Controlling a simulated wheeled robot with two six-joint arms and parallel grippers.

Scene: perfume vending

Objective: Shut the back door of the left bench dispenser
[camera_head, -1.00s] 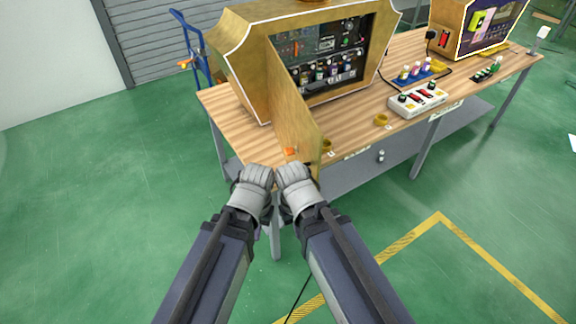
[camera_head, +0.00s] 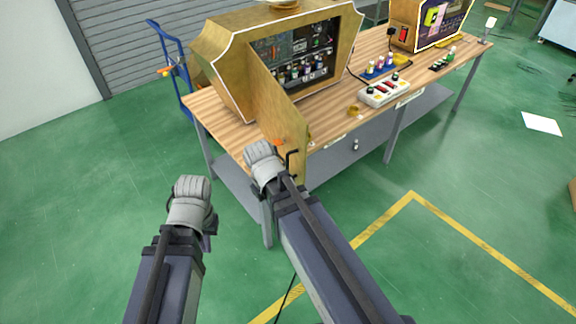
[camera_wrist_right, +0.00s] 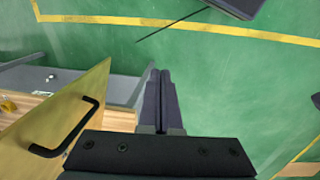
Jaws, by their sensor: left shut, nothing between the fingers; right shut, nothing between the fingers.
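The left bench dispenser (camera_head: 222,72) is a gold-brown cabinet on the bench. Its back door (camera_head: 272,105) stands open, swung out toward me, and dark panels and small bottles show inside. A black bar handle (camera_wrist_right: 70,130) is on the door in the right wrist view, and part of it shows in the head view (camera_head: 290,158). My right gripper (camera_head: 262,155) is shut and empty by the door's near edge; its closed fingers (camera_wrist_right: 160,85) are beside the door, apart from the handle. My left gripper (camera_head: 192,190) is shut and empty, left of the bench over the floor.
The wooden bench (camera_head: 215,115) carries a white control box (camera_head: 384,93), a blue bottle tray (camera_head: 380,70) and a second dispenser (camera_head: 405,30) at right. A blue hand truck (camera_head: 172,60) stands behind the bench. Green floor at left is free.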

